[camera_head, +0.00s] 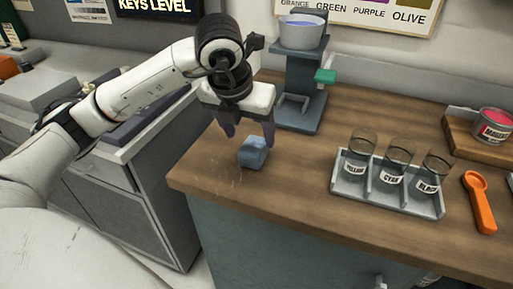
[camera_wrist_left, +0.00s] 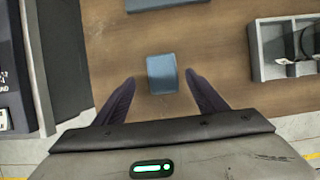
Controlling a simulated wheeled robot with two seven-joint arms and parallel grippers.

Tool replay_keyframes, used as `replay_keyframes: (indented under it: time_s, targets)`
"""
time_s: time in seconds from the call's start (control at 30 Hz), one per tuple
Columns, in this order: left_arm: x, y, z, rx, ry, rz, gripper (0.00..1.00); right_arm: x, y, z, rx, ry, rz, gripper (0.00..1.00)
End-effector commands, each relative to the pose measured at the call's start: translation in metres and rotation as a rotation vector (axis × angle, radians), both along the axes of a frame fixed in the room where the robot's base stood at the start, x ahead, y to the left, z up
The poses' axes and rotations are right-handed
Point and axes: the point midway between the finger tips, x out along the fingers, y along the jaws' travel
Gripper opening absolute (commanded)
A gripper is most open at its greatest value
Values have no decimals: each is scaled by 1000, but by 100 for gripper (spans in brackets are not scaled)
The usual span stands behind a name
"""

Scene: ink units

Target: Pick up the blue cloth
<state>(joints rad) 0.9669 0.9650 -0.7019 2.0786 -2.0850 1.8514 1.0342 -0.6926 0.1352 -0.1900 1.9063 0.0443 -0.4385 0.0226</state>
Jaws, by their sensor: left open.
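The blue cloth (camera_head: 253,152) is a small folded blue block lying on the wooden counter near its left front corner. In the left wrist view the cloth (camera_wrist_left: 162,73) lies ahead of and between the two dark fingertips. My left gripper (camera_head: 248,136) is open and empty, pointing down above and just behind the cloth. In the left wrist view the left gripper (camera_wrist_left: 160,88) has its fingers spread on either side, with gaps to the cloth. My right gripper is in neither view.
A grey tray (camera_head: 388,203) with labelled glass jars stands right of the cloth. A blue-grey stand (camera_head: 301,80) holding a white bowl (camera_head: 302,31) is behind it. An orange scoop (camera_head: 480,203) and a red-filled jar (camera_head: 495,126) are far right. Bare counter surrounds the cloth.

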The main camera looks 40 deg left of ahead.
Motion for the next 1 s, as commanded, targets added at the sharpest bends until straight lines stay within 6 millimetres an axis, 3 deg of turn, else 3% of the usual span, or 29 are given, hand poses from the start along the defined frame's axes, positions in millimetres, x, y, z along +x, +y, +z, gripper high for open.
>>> replay_keyframes:
  time_s: [0.17, 0.43, 0.77, 1.0]
  targets:
    - [4, 0, -13, 0, 2, -2, 65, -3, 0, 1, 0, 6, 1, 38]
    - [17, 0, -49, -2, 3, 0, 65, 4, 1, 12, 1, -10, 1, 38]
    - [20, 0, -56, -2, 0, -3, 65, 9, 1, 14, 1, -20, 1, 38]
    - [20, 0, -56, -2, 0, -3, 24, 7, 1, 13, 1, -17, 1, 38]
